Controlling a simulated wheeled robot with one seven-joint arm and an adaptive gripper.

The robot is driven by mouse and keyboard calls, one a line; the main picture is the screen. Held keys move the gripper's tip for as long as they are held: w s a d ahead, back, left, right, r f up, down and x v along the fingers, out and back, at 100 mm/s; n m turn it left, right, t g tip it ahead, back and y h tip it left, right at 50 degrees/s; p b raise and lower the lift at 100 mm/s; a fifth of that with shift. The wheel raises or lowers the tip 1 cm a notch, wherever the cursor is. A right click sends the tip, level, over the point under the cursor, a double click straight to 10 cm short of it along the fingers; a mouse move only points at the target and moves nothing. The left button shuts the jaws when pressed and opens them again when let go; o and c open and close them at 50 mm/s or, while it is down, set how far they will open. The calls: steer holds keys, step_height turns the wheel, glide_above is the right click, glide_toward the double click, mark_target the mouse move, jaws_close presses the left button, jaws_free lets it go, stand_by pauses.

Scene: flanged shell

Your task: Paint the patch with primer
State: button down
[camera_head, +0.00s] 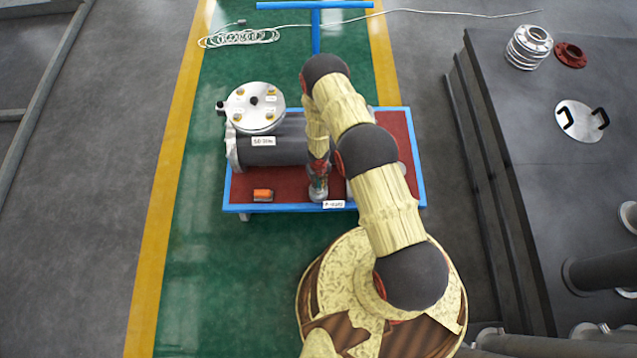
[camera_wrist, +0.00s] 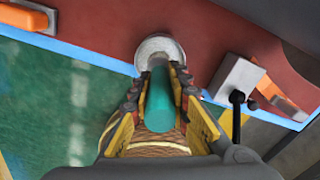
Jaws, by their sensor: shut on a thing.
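My gripper (camera_wrist: 160,88) is shut on a teal cylindrical handle (camera_wrist: 160,105) in the wrist view. The handle's far end meets or overlaps a round pale metal piece (camera_wrist: 158,46); I cannot tell whether that is a cup or part of the tool. In the head view my gripper (camera_head: 318,180) is low over the front of a red-topped blue cart, by a small metallic piece (camera_head: 318,196). A grey flanged shell (camera_head: 275,152) lies on the cart, with a round silver cover (camera_head: 255,108) at its left end. I cannot make out the patch or a primer label.
An orange block (camera_head: 263,195) lies at the cart's (camera_head: 290,208) front left. The wrist view shows a grey block with a black knob (camera_wrist: 237,80) on the right. A dark platform (camera_head: 500,130) stands right, bearing flanges (camera_head: 570,54) and a handled disc (camera_head: 582,121).

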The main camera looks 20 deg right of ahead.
steer(key=shift+r+p, duration=2.15)
steer(key=shift+r, duration=0.85)
steer(key=shift+f, duration=0.2)
step_height(320, 180, down, 7)
steer(key=b, duration=0.5)
steer(key=shift+b, duration=0.35)
steer(key=shift+r, duration=0.15)
step_height(320, 180, up, 7)
steer(key=p, duration=0.6)
steer(key=shift+r, duration=0.2)
step_height(320, 180, down, 8)
steer(key=b, duration=0.6)
steer(key=shift+r, duration=0.15)
step_height(320, 180, up, 7)
steer(key=p, duration=0.5)
steer(key=shift+r+p, duration=0.2)
steer(key=shift+p, duration=0.2)
